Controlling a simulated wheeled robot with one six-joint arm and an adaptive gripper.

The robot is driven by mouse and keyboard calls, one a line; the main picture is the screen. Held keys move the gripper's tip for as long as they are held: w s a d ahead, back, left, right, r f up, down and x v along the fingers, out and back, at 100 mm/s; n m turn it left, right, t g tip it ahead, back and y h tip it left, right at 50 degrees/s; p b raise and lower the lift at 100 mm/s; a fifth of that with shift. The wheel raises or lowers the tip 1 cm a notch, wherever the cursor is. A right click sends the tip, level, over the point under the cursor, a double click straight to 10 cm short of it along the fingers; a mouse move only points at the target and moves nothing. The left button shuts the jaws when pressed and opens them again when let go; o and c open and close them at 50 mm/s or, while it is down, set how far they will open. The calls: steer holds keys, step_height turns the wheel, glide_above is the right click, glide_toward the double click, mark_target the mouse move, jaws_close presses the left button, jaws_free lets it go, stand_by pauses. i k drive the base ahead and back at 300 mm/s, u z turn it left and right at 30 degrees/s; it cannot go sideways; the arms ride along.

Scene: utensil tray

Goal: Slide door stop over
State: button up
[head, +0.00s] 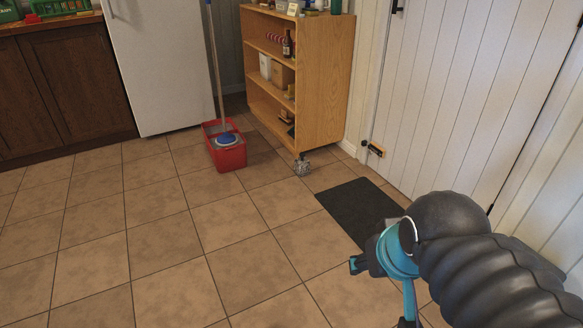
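A small grey, knotted-looking block (303,168) sits on the tiles by the near corner of the wooden shelf; it looks like the door stop. A dark loop or handle seems to rise from its top. My gripper (362,265) is at the lower right, beside the dark mat and well to the near right of the block, not touching it. Its fingers are small and partly hidden by my arm, so I cannot tell whether they are open. I see nothing held in it.
The wooden shelf (325,80) and a red mop bucket (228,158) stand behind. The tiled floor at left and centre is clear.

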mark_target(301, 166)
steer(key=z, duration=0.25)
steer(key=i, duration=0.8)
steer(key=z, duration=0.4)
steer(key=i, duration=1.65)
steer(key=u, duration=0.65)
steer(key=i, duration=0.65)
steer(key=u, duration=0.25)
